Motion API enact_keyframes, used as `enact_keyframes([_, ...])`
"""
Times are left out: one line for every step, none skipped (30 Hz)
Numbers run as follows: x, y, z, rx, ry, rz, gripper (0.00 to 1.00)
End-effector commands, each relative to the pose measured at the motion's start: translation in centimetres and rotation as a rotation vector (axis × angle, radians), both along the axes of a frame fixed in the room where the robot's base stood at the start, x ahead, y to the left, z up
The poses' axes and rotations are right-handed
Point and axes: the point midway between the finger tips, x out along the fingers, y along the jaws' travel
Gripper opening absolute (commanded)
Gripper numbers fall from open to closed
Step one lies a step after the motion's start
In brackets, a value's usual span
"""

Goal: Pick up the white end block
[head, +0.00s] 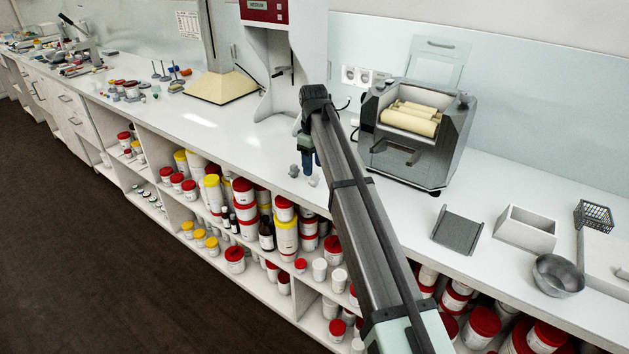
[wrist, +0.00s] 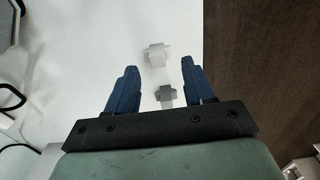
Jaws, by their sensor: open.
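The white end block (wrist: 157,54) is a small pale piece on the white bench top, just beyond my fingertips in the wrist view. In the head view it is the paler small piece (head: 314,181) near the bench's front edge. A similar grey block (wrist: 167,96) shows between my blue fingers in the wrist view, and to the left of the white one in the head view (head: 293,171). My gripper (wrist: 159,67) is open and empty, fingers pointing down over the bench. In the head view my gripper (head: 309,162) is partly hidden by my arm.
A grey roller mill (head: 415,135) stands right of my gripper, and a tall white machine (head: 275,70) behind it. A grey tray (head: 458,231), a white box (head: 525,230) and a metal bowl (head: 556,276) lie further right. The bench left of the blocks is clear.

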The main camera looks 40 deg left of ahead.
Motion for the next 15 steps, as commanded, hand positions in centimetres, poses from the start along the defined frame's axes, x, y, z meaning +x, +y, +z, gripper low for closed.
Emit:
enact_keyframes([0.0,0.0,-0.4,0.000,0.000,0.000,0.52])
enact_keyframes([0.0,0.0,-0.5,0.000,0.000,0.000,0.52])
enact_keyframes([0.0,0.0,-0.6,0.000,0.000,0.000,0.52])
enact_keyframes([0.0,0.0,-0.7,0.000,0.000,0.000,0.52])
enact_keyframes([0.0,0.0,-0.8,0.000,0.000,0.000,0.52])
enact_keyframes([0.1,0.0,-1.1,-0.001,0.001,0.000,0.52])
enact_keyframes([0.1,0.0,-1.3,-0.001,0.001,0.000,0.52])
enact_keyframes([0.1,0.0,-1.6,-0.001,0.001,0.000,0.52])
enact_keyframes([0.2,-0.1,-2.1,-0.001,0.001,0.000,0.52])
enact_keyframes([0.2,-0.1,-2.4,-0.001,0.001,0.000,0.52])
enact_keyframes([0.3,-0.1,-2.9,0.000,0.001,0.000,0.52])
enact_keyframes([0.3,-0.1,-3.4,-0.001,0.001,0.000,0.52])
enact_keyframes([0.4,-0.1,-3.9,-0.001,0.001,0.000,0.52])
enact_keyframes([0.3,-0.1,-4.3,-0.001,0.001,0.000,0.52])
enact_keyframes([0.3,-0.1,-4.7,-0.001,0.001,0.000,0.52])
